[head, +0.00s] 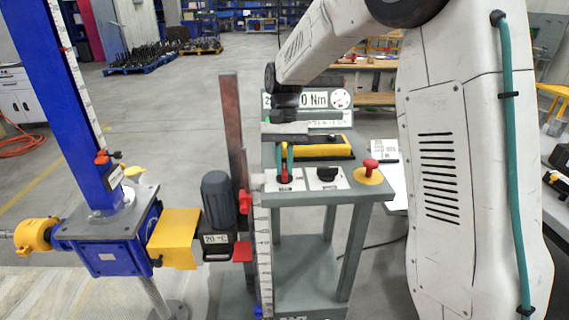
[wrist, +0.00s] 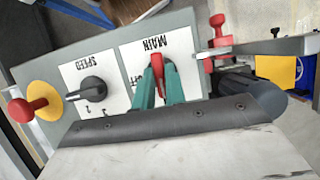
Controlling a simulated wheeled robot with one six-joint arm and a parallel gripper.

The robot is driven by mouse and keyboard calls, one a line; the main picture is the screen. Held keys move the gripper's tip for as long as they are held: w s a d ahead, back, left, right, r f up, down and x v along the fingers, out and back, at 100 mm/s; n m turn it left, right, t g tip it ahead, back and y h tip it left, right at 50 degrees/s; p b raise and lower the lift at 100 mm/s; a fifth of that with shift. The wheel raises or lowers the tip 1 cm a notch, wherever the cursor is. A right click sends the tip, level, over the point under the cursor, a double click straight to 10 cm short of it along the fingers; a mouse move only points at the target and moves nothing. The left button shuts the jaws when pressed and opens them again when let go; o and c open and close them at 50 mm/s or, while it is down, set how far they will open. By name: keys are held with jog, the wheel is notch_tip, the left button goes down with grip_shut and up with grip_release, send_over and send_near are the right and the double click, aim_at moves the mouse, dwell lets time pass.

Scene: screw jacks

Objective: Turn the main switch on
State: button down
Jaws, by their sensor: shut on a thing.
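The main switch is a red handle (wrist: 157,62) on a white plate marked MAIN (wrist: 128,62). In the wrist view my gripper (wrist: 158,78) has its two teal fingers on either side of the handle, shut on it. I cannot tell which position the switch is in.
A black SPEED knob (wrist: 93,90) and a red mushroom button on yellow (wrist: 22,109) sit beside the switch on the grey panel. A yellow case (head: 322,150) lies behind. The blue screw jack (head: 112,240) and its motor (head: 219,202) stand left.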

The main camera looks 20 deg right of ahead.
jog(key=shift+w+r+n, duration=0.1)
jog(key=shift+n, duration=0.2)
jog(key=c, duration=1.4)
grip_release()
jog(key=shift+c, duration=0.2)
jog(key=a+v, duration=0.1)
jog(key=v, duration=0.6)
jog(key=shift+d+r, duration=0.35)
jog(key=shift+d, duration=0.1)
jog(key=shift+w, duration=0.1)
